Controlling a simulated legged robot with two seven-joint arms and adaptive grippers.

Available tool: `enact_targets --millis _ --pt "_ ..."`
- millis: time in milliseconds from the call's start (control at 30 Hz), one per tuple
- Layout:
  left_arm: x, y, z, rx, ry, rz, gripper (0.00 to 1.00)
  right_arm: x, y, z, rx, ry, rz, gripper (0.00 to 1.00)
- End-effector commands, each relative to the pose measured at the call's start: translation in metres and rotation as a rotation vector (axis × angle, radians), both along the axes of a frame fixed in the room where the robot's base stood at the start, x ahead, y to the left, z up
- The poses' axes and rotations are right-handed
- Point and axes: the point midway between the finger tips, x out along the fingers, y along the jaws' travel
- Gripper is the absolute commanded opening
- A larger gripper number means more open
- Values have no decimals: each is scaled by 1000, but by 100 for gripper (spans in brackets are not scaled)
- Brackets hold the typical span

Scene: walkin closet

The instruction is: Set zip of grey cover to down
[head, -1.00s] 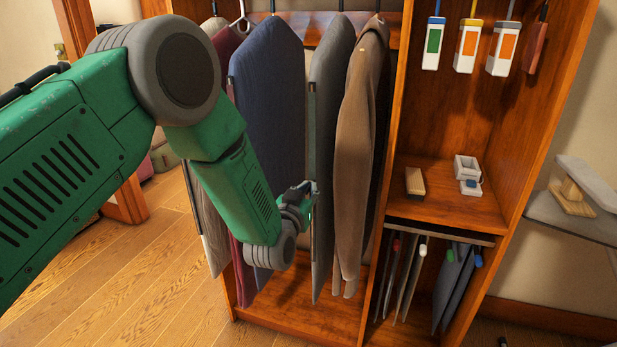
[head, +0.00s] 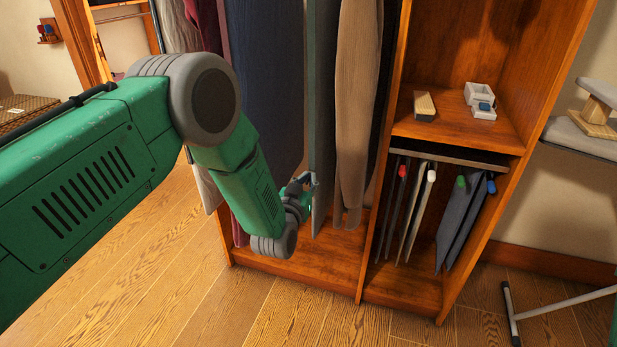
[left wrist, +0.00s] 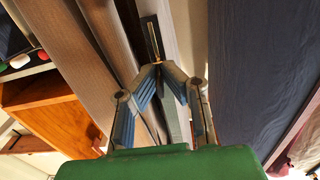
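The grey cover (head: 321,110) hangs in the wardrobe, between a dark blue garment and a brown coat. It shows as a narrow upright panel seen almost edge-on, and its top is out of the head view. My left gripper (head: 310,182) is at its front edge, near the lower end. In the left wrist view the fingertips of my left gripper (left wrist: 158,66) come together at a thin brass-coloured piece (left wrist: 155,45) on a dark strip, which looks like the zip. The fingers hide most of the zip pull. My right gripper is not in view.
The dark blue garment (head: 265,90) hangs close on the left and the brown coat (head: 355,110) close on the right. The floor (head: 180,280) in front is clear.

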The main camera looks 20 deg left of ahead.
Motion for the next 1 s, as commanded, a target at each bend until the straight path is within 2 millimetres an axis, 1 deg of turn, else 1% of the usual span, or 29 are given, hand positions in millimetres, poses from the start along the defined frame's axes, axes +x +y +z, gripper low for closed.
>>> enact_targets --millis 300,333,367,400,667,767,867,967,1000 --pt "0 0 -1 0 1 0 0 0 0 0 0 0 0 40" --pt "0 0 -1 0 1 0 8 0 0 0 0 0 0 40" --pt "0 0 -1 0 1 0 19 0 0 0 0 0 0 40" --pt "0 0 0 0 0 0 25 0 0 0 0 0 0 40" --pt "0 0 0 0 0 0 25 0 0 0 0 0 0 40" --pt "-3 0 -1 0 1 0 25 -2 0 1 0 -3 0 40" --pt "-15 0 -1 0 3 0 25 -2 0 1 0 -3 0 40" --pt "-33 1 -1 1 3 -1 25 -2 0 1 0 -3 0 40" --pt "-42 1 -1 1 4 -1 25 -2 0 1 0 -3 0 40"
